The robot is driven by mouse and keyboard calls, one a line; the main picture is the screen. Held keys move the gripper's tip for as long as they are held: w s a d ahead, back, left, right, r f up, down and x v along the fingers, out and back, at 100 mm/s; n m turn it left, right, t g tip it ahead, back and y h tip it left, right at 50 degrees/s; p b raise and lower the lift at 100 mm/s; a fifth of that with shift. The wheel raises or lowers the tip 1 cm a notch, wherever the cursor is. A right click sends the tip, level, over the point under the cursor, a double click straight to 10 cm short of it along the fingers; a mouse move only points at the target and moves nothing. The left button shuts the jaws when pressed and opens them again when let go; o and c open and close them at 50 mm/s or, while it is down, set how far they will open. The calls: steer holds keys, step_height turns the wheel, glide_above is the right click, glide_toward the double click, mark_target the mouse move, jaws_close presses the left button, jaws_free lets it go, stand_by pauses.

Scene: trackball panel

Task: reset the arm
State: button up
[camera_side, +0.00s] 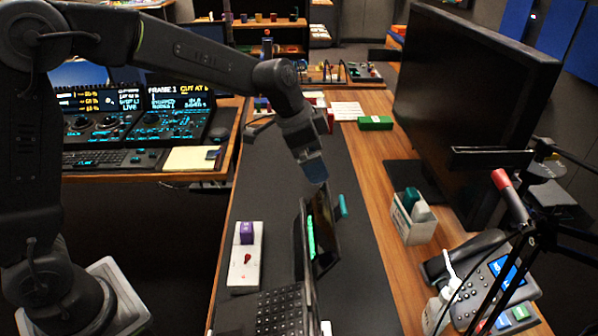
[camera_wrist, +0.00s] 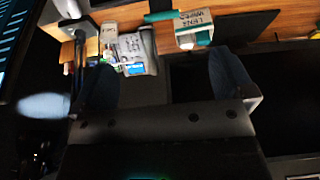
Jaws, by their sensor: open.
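My gripper (camera_side: 315,172) hangs from my arm over the dark desk mat (camera_side: 270,190), pointing down. In the side view it is above and close to an upright dark screen (camera_side: 324,228); I cannot tell whether they touch. In the wrist view the two blue-grey fingers stand wide apart, with my gripper's gap (camera_wrist: 168,80) empty between them. The trackball panel (camera_side: 120,122), with lit keys and dark balls, sits on the left desk, away from my gripper.
A large monitor (camera_side: 465,100), a white box of bottles (camera_side: 412,228) and a desk phone (camera_side: 485,275) stand on the right. A green box (camera_side: 375,123) lies farther back.

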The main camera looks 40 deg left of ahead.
steer(key=s+a+r+n+t+y, duration=0.1)
steer(key=s+a+r+n, duration=0.1)
steer(key=s+r, duration=0.35)
steer(key=s+a+r+n, duration=0.2)
steer(key=s+a, duration=0.1)
steer(key=s, duration=0.6)
steer(key=s+a+f+n+y, duration=0.1)
steer(key=s+n, duration=0.1)
steer(key=s, duration=0.4)
steer(key=s+a+f+n+t+y, duration=0.1)
steer(key=s+a+n, duration=0.1)
steer(key=s, duration=0.3)
steer(key=shift+s+n, duration=0.4)
